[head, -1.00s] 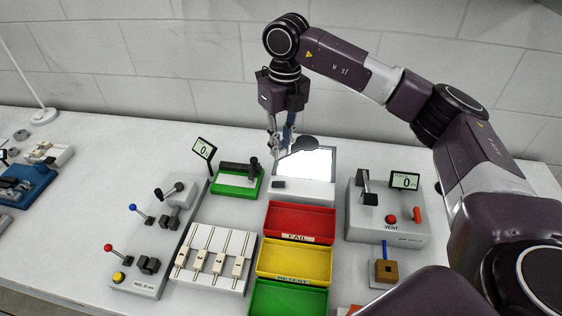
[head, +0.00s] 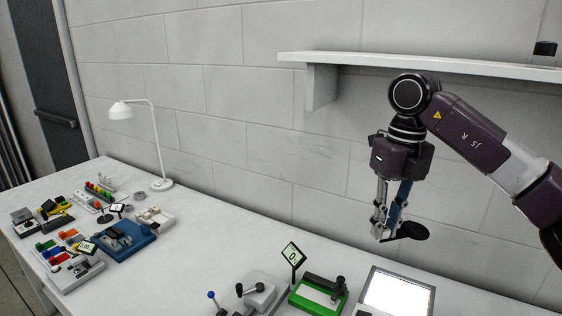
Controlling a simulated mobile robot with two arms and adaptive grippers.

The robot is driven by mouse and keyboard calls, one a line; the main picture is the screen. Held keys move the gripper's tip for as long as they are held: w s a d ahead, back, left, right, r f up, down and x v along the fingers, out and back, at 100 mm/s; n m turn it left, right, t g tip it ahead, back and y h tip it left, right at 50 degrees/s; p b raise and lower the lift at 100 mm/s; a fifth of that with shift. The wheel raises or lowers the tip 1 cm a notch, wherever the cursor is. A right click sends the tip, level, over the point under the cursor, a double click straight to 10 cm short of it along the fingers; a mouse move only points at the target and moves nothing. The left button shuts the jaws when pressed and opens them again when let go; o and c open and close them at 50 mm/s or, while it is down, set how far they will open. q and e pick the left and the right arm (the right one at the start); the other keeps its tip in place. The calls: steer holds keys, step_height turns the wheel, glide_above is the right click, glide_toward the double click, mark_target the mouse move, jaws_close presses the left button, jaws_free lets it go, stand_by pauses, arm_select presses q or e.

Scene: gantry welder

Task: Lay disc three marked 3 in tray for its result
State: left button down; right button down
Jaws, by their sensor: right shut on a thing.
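My right gripper (head: 386,235) is shut on a dark flat disc (head: 413,231) and holds it in the air above the back of the lit white panel (head: 398,292). The disc is seen nearly edge-on, and no number can be read on it. The trays are outside the present view. My left gripper is not in view.
A green-based device (head: 318,298) and a small display reading 0 (head: 293,255) stand left of the panel. A white lamp (head: 150,140), a blue fixture (head: 124,240) and several small parts are at the far left. A wall shelf (head: 420,62) is above.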

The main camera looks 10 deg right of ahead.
steer(key=shift+s+a+f+n, duration=0.15)
steer(key=shift+f+n, duration=0.15)
steer(key=shift+n, duration=0.25)
steer(key=shift+s+a+f+n, duration=0.15)
steer(key=shift+f+n, duration=0.15)
steer(key=shift+n, duration=0.25)
steer(key=s+a+f+n, duration=0.2)
steer(key=s+f+n, duration=0.3)
steer(key=n, duration=0.5)
steer(key=s+a+f+n, duration=0.2)
steer(key=s+f+n, duration=0.3)
steer(key=n, duration=0.6)
steer(key=s+a+f+n+h, duration=0.1)
steer(key=s+f+n, duration=0.4)
steer(key=n, duration=0.5)
steer(key=shift+s+a+f+n, duration=0.2)
steer(key=shift+s+a+n, duration=0.2)
steer(key=shift+s+a, duration=0.55)
